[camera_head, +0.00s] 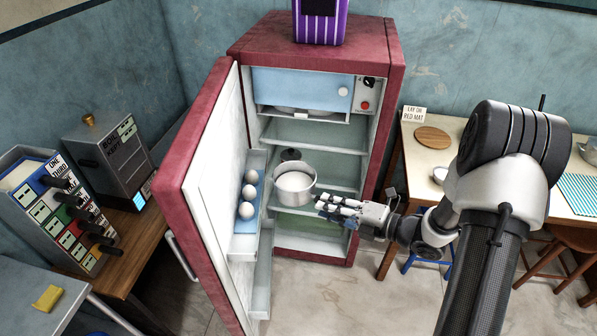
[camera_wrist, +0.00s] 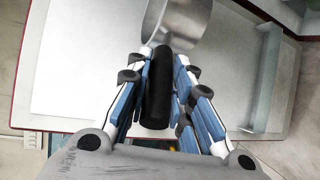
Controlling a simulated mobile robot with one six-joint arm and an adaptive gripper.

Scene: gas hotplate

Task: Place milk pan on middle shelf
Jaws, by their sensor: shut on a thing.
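The steel milk pan (camera_head: 293,192), with a white content, is upright at the open front of the fridge (camera_head: 250,45), level with its shelves. My gripper (camera_head: 330,207) is at the pan's lower right. In the wrist view my gripper (camera_wrist: 160,85) is shut on the pan's black handle (camera_wrist: 158,100), and the steel body of the pan (camera_wrist: 190,22) shows beyond the fingertips. The middle shelf (camera_head: 340,189) runs behind the pan, which hides part of it. I cannot tell whether the pan touches a shelf.
The fridge door (camera_head: 195,150) stands open at left, with several eggs (camera_head: 248,192) in its rack close to the pan. A small dark round item (camera_head: 291,155) sits behind the pan. A table (camera_head: 455,150) with a round board (camera_head: 433,137) is at right.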

